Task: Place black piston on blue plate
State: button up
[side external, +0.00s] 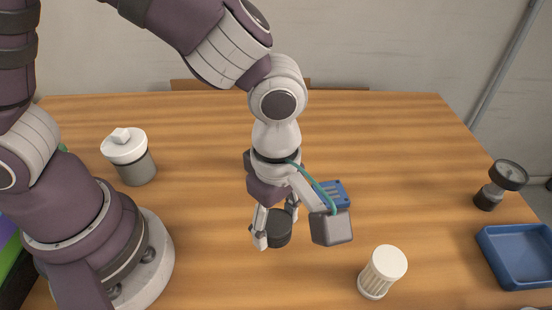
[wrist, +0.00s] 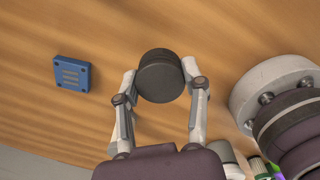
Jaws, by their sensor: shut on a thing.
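The black piston (side external: 279,230) is a short dark cylinder between the fingers of my gripper (side external: 274,226). In the wrist view the piston (wrist: 160,76) sits between the two fingertips of my gripper (wrist: 160,82), with a finger against each side. My gripper is shut on it. The blue plate (side external: 332,194) lies flat on the table, behind and to the right of the piston in the side view, partly hidden by my wrist. In the wrist view the plate (wrist: 73,73) shows whole, with slots and corner holes, to the left of the piston and apart from it.
On the wooden table (side external: 400,140) stand a grey canister with a white lid (side external: 128,155), a white ribbed cylinder (side external: 382,272) at front right, and a grey dumbbell-shaped part (side external: 500,184) at right. A blue tray (side external: 488,252) sits at the right edge. Table around the plate is mostly clear.

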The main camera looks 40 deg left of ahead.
jog(key=a, duration=0.2)
jog(key=a+f+m, duration=0.1)
jog(key=a, duration=0.2)
jog(key=w+a+m, duration=0.1)
jog(key=a, duration=0.1)
jog(key=shift+a+f, duration=0.15)
jog(key=shift+a, duration=0.1)
send_over(331, 194)
jog(key=shift+f, duration=2.55)
jog(key=o, duration=1.2)
jog(key=shift+f, duration=0.1)
jog(key=shift+c, duration=0.2)
